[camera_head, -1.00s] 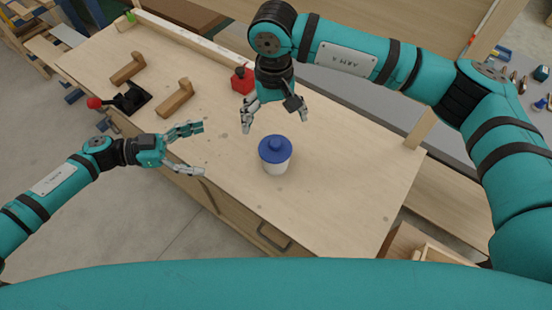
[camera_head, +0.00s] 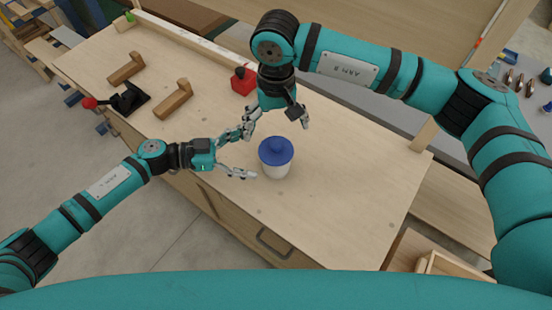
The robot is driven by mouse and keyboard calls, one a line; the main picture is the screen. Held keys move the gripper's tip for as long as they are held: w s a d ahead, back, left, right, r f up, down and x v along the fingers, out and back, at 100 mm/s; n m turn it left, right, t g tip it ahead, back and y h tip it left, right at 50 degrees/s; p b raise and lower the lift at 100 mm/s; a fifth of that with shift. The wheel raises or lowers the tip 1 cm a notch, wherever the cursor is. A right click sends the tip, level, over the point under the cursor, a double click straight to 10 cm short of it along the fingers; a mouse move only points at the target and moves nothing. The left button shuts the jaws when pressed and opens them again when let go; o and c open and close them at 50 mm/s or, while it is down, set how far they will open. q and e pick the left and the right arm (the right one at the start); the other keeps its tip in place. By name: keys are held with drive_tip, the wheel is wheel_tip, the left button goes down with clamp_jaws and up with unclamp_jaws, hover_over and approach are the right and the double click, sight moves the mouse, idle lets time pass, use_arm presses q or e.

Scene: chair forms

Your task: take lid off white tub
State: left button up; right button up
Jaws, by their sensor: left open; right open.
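The white tub (camera_head: 275,171) stands upright on the wooden workbench, with its blue lid (camera_head: 276,150) on top. The lid has a raised round knob in the middle. My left gripper (camera_head: 245,153) is open and empty just left of the tub, its fingers pointing toward it with a small gap. My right gripper (camera_head: 276,127) is open and points down just behind the tub, apart from the lid. One right fingertip and the upper left finger overlap in the view; I cannot tell whether they touch.
A red container (camera_head: 243,81) stands behind my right gripper. Two wooden L-shaped pieces (camera_head: 174,99) and a black clamp with a red knob (camera_head: 121,99) lie at the left of the workbench (camera_head: 350,190). The bench right of the tub is clear.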

sight(271, 150)
use_arm(q)
drive_tip(key=x, duration=0.6)
drive_tip(key=c, duration=1.6)
drive_tip(key=o, duration=1.6)
drive_tip(key=shift+a, duration=0.15)
